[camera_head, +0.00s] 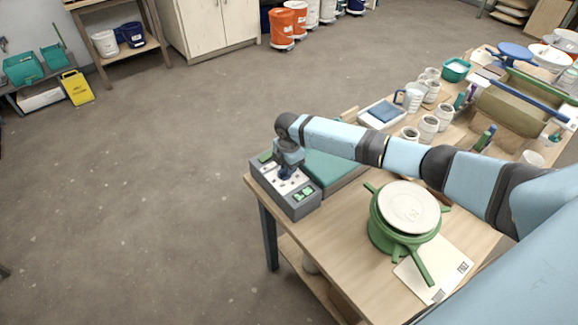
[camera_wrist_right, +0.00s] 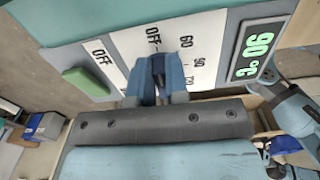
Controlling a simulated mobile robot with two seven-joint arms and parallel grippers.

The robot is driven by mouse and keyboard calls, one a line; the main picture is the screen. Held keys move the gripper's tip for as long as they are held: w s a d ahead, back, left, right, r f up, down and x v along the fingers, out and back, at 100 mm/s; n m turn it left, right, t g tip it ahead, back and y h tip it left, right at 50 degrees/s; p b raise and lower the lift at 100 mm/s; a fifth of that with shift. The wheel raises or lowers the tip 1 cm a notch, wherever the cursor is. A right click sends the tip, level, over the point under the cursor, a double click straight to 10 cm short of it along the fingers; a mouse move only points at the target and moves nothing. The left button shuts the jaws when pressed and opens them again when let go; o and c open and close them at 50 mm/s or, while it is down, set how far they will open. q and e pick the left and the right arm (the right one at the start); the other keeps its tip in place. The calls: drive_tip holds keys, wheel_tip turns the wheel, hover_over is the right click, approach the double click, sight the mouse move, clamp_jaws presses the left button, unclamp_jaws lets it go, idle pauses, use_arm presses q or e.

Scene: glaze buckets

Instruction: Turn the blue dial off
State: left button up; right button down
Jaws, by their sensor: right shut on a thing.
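The grey control box (camera_head: 318,205) with a white label panel stands at the left corner of the wooden table. My right gripper (camera_head: 287,172) reaches down over its panel. In the right wrist view the gripper fingers (camera_wrist_right: 158,82) are shut on the dark blue dial (camera_wrist_right: 158,68). White panel markings (camera_wrist_right: 190,62) around the dial include OFF and 60. The fingers cover much of the dial, so I cannot tell its exact setting. A display (camera_wrist_right: 258,48) on the box shows lit green digits. My left gripper is not in view.
A green switch (camera_wrist_right: 86,82) sits beside another OFF label. A teal slab (camera_head: 330,168) lies right behind the box. A green banding wheel (camera_head: 388,240) with a pale round top stands nearer me. Cups (camera_head: 428,128) and a tray (camera_head: 381,114) stand further back.

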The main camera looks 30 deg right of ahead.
drive_tip(key=shift+n, duration=0.3)
drive_tip(key=c, duration=1.1)
unclamp_jaws()
drive_tip(key=shift+r, duration=0.15)
wheel_tip(320, 180, up, 14)
drive_tip(key=shift+f+b, duration=0.15)
drive_tip(key=shift+b, duration=0.6)
